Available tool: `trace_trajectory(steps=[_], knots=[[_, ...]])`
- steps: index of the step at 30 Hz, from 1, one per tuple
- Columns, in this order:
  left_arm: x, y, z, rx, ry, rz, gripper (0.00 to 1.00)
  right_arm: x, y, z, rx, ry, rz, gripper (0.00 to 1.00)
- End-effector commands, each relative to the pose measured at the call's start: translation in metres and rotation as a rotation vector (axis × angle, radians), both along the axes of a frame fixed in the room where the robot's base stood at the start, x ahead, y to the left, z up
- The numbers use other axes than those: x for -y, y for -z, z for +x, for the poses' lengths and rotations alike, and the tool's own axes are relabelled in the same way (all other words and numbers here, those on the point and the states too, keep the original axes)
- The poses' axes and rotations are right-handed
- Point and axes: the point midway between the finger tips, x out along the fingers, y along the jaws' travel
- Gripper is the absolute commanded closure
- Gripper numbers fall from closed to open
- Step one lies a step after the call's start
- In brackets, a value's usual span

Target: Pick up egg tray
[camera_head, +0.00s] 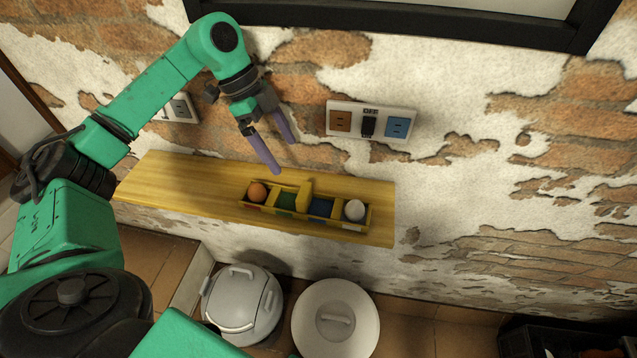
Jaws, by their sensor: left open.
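The yellow egg tray (305,189) lies on a wooden shelf (180,183) against the wall. It has a row of compartments and a raised yellow part near its middle. A brown egg (257,192) sits in its left end compartment and a white egg (354,210) in its right end compartment. The two compartments between show green and blue bottoms and hold no egg. My left gripper (286,157) is open and empty, its purple fingers pointing down above the left half of the tray, apart from it. My right gripper is not in view.
A wall panel (370,122) with sockets and a switch is right of the gripper. Another socket plate (180,108) is behind my left arm. A white rice cooker (242,300) and a round white lidded pot (335,318) stand below the shelf. The shelf's left part is clear.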

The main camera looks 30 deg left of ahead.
Motion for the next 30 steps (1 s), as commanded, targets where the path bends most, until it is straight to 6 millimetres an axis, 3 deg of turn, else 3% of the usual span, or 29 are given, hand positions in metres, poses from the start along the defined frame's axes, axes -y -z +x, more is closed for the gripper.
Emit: trace_trajectory(steps=[4, 9, 12, 17, 21, 29, 30], knots=[[0.009, 0.023, 0.000, -0.007, 0.003, 0.002, 0.00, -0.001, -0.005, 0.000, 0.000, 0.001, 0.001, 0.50], [0.027, 0.063, 0.003, -0.006, 0.004, 0.000, 0.00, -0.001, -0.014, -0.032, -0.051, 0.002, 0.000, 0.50], [0.033, 0.078, 0.004, -0.004, 0.003, -0.002, 0.00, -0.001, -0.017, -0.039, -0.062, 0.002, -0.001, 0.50], [0.041, 0.098, 0.005, -0.005, 0.003, -0.003, 0.00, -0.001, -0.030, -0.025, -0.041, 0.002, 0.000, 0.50], [0.050, 0.124, 0.007, -0.004, 0.003, -0.004, 0.00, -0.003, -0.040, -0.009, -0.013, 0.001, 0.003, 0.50], [0.053, 0.134, 0.008, 0.001, 0.003, -0.002, 0.00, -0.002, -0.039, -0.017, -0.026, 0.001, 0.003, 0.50], [0.053, 0.134, 0.008, 0.001, 0.003, -0.002, 0.11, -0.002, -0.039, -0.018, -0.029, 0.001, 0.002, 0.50]])
